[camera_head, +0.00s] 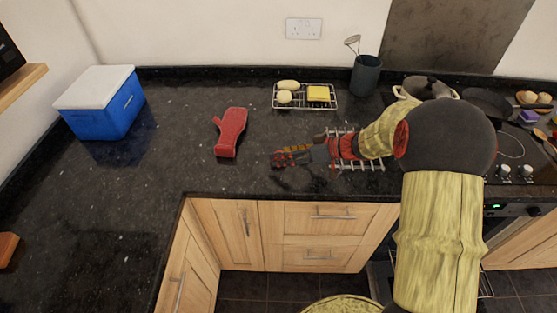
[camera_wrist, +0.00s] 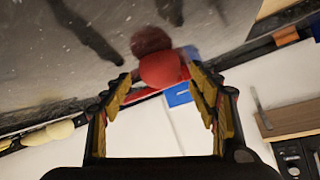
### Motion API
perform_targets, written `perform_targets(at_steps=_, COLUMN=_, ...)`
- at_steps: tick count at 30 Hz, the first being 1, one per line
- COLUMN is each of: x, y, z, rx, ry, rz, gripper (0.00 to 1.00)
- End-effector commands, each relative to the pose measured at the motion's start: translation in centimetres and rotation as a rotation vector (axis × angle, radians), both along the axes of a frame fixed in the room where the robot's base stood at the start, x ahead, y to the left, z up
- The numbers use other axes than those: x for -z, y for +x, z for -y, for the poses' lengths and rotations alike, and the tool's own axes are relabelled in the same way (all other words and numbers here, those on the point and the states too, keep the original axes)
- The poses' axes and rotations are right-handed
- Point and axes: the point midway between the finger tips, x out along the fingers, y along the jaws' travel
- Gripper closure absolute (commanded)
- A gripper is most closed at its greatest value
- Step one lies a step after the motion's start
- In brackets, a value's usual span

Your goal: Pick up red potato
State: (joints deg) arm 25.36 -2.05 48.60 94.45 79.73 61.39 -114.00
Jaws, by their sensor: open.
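The red potato (camera_wrist: 160,69) shows in the wrist view as a rounded red shape just beyond and between my open fingertips, close to the dark granite counter (camera_wrist: 60,45). My gripper (camera_wrist: 160,84) is open, with one yellow-and-black finger on either side. In the head view my gripper (camera_head: 277,158) reaches left, low over the counter near its front edge. A small red patch shows at its fingertips, but the fingers mostly hide it. I cannot tell whether a finger touches the potato.
A red holder (camera_head: 230,132) lies left of my gripper. A blue box with a white lid (camera_head: 101,106) stands at the far left. A wire rack (camera_head: 304,106) with yellowish items and a dark utensil pot (camera_head: 366,76) stand at the back.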

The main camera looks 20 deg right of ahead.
Motion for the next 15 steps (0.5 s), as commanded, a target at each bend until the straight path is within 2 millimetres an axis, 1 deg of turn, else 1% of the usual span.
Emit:
perform_targets(at_steps=2, x=0.26, y=0.3, z=-0.37, rx=0.0, ry=0.0, rz=0.0, gripper=0.4)
perform_targets(at_steps=8, x=0.16, y=0.32, z=-0.35, rx=0.001, ry=-0.001, rz=0.0, gripper=0.41)
perform_targets(at_steps=15, x=0.16, y=0.29, z=-0.34, rx=0.001, ry=-0.001, rz=0.0, gripper=0.54)
